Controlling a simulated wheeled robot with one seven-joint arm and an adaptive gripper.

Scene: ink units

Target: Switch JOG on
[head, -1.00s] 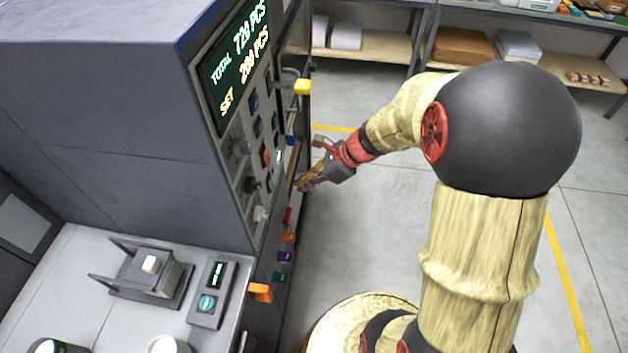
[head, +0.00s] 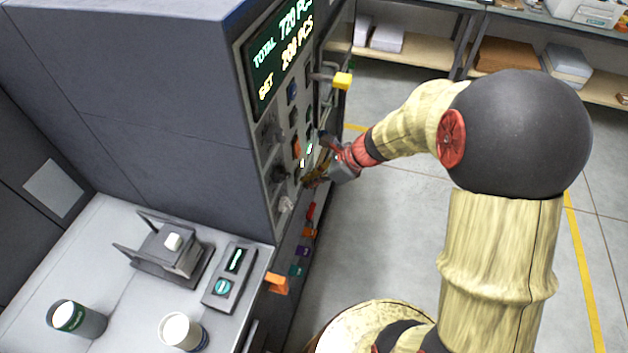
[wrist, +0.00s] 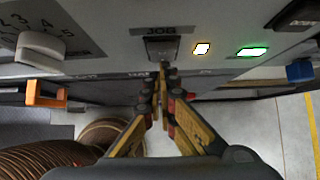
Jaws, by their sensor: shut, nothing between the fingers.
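The JOG switch (wrist: 162,48) is a dark rocker under a JOG label, at the top middle of the wrist view. My gripper (wrist: 163,72) is shut and empty, its fingertips together just below the switch in that view. Whether the tips touch the switch I cannot tell. In the head view my gripper (head: 312,180) is at the right side of the control panel (head: 262,150), and its tips partly cover that edge. The JOG switch cannot be made out clearly there.
A lit yellowish-white lamp (wrist: 201,49) and a lit green lamp (wrist: 252,52) are right of the switch. A white knob (wrist: 40,50) is to the left, a black DOWN button (wrist: 298,14) to the far right. An orange lever (head: 278,283) and a yellow-tipped handle (head: 342,81) stick out.

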